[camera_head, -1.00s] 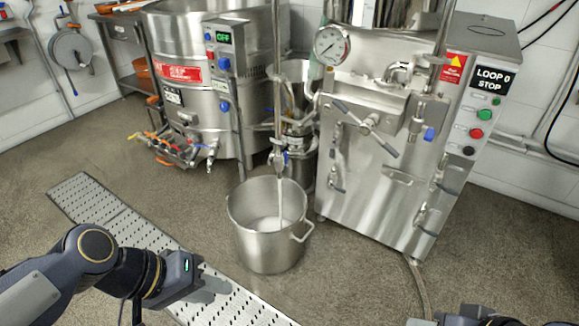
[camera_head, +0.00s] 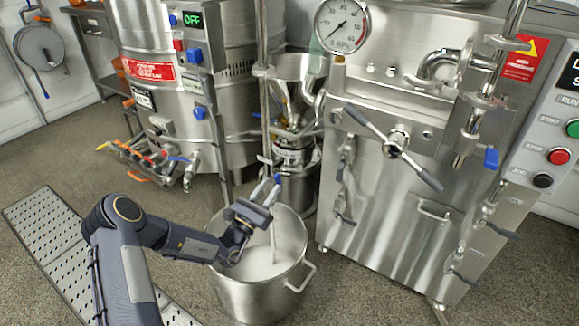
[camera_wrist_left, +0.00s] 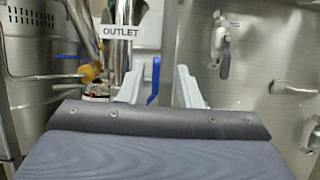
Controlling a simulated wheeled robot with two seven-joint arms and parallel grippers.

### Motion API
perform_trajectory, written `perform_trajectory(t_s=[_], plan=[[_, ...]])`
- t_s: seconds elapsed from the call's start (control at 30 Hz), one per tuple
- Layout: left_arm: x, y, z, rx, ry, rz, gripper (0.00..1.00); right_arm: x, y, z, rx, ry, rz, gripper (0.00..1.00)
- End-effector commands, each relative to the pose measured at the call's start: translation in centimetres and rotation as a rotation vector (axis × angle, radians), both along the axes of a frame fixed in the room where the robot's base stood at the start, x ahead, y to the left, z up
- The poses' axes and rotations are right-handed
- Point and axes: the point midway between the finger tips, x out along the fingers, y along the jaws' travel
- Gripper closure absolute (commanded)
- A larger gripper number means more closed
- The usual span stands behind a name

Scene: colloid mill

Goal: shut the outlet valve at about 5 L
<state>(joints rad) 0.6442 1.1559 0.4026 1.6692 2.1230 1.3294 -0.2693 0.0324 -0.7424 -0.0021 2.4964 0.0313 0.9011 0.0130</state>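The outlet valve's blue lever (camera_wrist_left: 154,82) stands upright between my two open left fingers in the left wrist view, apart from both. A white OUTLET label (camera_wrist_left: 118,31) hangs above it. In the head view my left gripper (camera_head: 265,190) is over the steel pot, at the outlet pipe, and hides much of the valve. A whitish stream (camera_head: 272,236) runs down into the pot (camera_head: 258,298). White liquid (camera_head: 258,264) lies inside it; I cannot read its volume. My right gripper is not in view.
The steel mill cabinet (camera_head: 385,235) with a gauge (camera_head: 342,25) and crossed handle (camera_head: 395,145) stands to the right. A large steel vat (camera_head: 150,45) with a panel reading OFF stands behind left. A perforated floor grating (camera_head: 40,225) runs at lower left.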

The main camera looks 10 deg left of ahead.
Motion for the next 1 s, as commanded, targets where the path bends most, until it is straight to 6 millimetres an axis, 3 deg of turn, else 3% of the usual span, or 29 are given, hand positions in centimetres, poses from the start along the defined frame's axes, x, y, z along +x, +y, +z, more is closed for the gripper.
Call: perform_trajectory(t_s=[0.1, 0.53, 0.93, 1.0], plan=[[0.8, 0.1, -0.5, -0.017, 0.009, 0.020, 0.69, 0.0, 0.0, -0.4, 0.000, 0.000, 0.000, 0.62], [6.1, -1.9, 1.9, -0.014, 0.008, 0.015, 0.69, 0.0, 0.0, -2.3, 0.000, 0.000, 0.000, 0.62], [6.9, -2.2, 2.4, -0.015, 0.011, 0.016, 0.69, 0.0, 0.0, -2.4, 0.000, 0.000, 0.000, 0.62], [6.9, -2.2, 2.4, -0.015, 0.011, 0.016, 0.78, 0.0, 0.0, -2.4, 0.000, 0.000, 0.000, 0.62]])
